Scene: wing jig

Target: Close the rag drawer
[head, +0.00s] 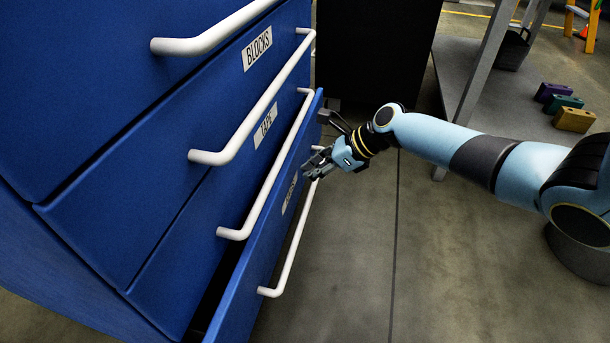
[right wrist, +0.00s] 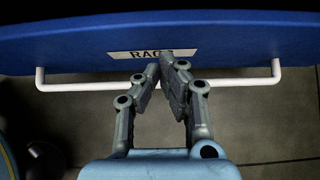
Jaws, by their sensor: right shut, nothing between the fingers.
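The rag drawer (head: 252,262) is the lowest blue drawer in sight in the head view. It stands out from the cabinet, with a dark gap behind its front. Its white bar handle (head: 290,247) runs along the front. In the right wrist view the drawer front (right wrist: 230,38) spans the picture, with its "RAGS" label (right wrist: 128,54) above the handle (right wrist: 80,86). My right gripper (head: 308,172) is shut and empty at the drawer's outer face. Its fingertips (right wrist: 165,68) overlap the label's lower edge; I cannot tell whether they touch. My left gripper is not in view.
The blue cabinet's tape drawer (head: 215,212) and blocks drawer (head: 150,165) above look closed, with handles sticking out. A grey table (head: 462,75) with several coloured blocks (head: 563,102) stands at the right. The floor (head: 345,270) beside the drawer is clear.

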